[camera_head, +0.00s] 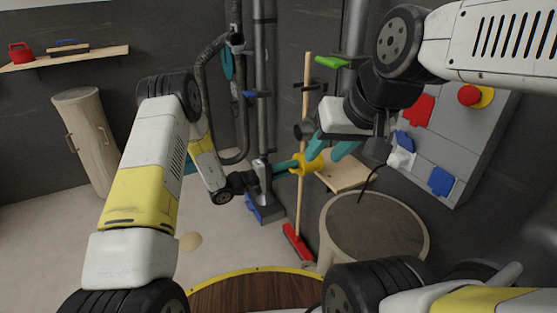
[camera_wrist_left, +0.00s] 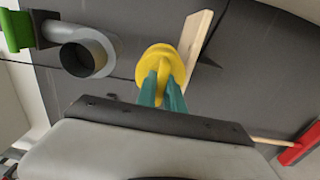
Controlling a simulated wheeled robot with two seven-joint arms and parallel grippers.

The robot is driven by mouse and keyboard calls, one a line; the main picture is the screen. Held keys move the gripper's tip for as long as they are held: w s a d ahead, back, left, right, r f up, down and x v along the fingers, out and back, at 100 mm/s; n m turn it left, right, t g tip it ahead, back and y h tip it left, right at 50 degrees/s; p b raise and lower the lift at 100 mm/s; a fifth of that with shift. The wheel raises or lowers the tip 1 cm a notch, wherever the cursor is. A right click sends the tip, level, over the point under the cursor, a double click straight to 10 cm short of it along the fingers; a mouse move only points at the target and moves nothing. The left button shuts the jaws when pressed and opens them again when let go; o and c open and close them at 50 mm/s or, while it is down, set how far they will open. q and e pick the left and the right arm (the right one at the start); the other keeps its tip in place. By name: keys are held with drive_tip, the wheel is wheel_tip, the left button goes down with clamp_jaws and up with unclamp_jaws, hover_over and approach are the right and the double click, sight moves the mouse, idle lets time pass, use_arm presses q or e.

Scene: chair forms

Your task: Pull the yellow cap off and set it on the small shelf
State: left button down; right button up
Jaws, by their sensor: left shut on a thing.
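The yellow cap (camera_head: 306,167) is between the teal fingertips of my left gripper (camera_head: 291,164), which is shut on it. In the left wrist view the cap (camera_wrist_left: 159,62) sits at the ends of the fingers (camera_wrist_left: 163,90). A grey pipe end (camera_wrist_left: 90,53) stands to its left, apart from it, and looks open. The small wooden shelf (camera_head: 345,174) is just right of the cap in the head view; its pale board also shows in the wrist view (camera_wrist_left: 196,42). My right gripper (camera_head: 331,148) is above the shelf, its teal fingers apart and empty.
A green handle (camera_head: 332,62) is above the pipe end. A red-headed broom (camera_head: 297,241) leans behind the cap. A round barrel (camera_head: 374,228) stands below the shelf. A grey panel (camera_head: 445,140) with a red button is at the right.

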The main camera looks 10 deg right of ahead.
use_arm(q)
drive_tip(key=shift+f+x, duration=0.15)
drive_tip(key=shift+x, duration=2.05)
drive_tip(key=shift+f+x, duration=0.2)
drive_tip(key=shift+x, duration=1.95)
drive_tip(key=shift+f+x, duration=0.15)
drive_tip(key=shift+x, duration=2.05)
drive_tip(key=shift+f, duration=0.35)
drive_tip(key=c, duration=1.2)
unclamp_jaws()
drive_tip(key=shift+o, duration=0.2)
drive_tip(key=shift+v, duration=6)
